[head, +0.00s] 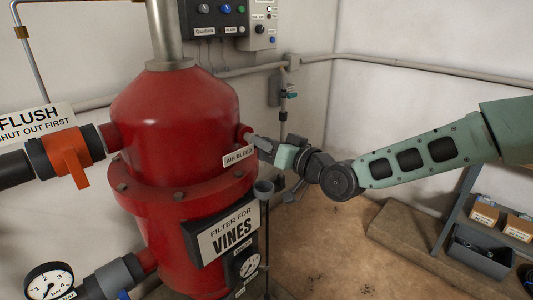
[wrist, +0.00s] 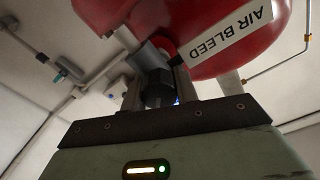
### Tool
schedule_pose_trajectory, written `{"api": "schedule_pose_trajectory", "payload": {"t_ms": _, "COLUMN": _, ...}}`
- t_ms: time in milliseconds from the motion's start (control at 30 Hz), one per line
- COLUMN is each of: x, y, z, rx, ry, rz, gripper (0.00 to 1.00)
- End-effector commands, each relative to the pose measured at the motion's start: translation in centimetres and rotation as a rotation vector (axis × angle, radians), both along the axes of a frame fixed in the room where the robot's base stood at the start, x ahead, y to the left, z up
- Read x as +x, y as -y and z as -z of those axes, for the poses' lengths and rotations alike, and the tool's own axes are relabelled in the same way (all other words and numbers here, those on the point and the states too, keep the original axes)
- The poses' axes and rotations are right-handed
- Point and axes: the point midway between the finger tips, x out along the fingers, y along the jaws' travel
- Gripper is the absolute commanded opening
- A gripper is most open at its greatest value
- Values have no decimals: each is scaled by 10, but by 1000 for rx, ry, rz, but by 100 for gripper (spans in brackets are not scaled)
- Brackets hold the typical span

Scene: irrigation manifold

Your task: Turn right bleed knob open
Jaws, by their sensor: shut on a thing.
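The big red filter tank (head: 180,115) stands left of centre in the head view, and its red side also shows in the wrist view (wrist: 215,40). An AIR BLEED label (head: 240,155) hangs at its right shoulder and appears upside down in the wrist view (wrist: 228,30). My gripper (head: 259,142) reaches in from the right to the fitting beside this label. In the wrist view, the dark bleed knob (wrist: 157,88) sits between my two fingers, in front of a grey fitting. My gripper is shut on the knob. In the head view the gripper mostly hides the knob.
An orange-handled valve (head: 68,157) is on the tank's left. A shelf with boxes (head: 484,212) stands at right.

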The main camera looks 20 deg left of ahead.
Motion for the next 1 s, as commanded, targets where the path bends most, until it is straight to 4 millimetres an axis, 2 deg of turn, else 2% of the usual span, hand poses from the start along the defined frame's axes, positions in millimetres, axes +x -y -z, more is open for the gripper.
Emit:
{"api": "schedule_pose_trajectory", "payload": {"t_ms": 33, "x": 1, "y": 1, "z": 5, "rx": 16, "ry": -41, "rz": 1, "gripper": 7}}
{"api": "schedule_pose_trajectory", "payload": {"t_ms": 500, "x": 2, "y": 1, "z": 4, "rx": 166, "ry": -402, "rz": 1, "gripper": 7}}
{"api": "schedule_pose_trajectory", "payload": {"t_ms": 1000, "x": 2, "y": 1, "z": 4, "rx": 226, "ry": -553, "rz": 1, "gripper": 7}}
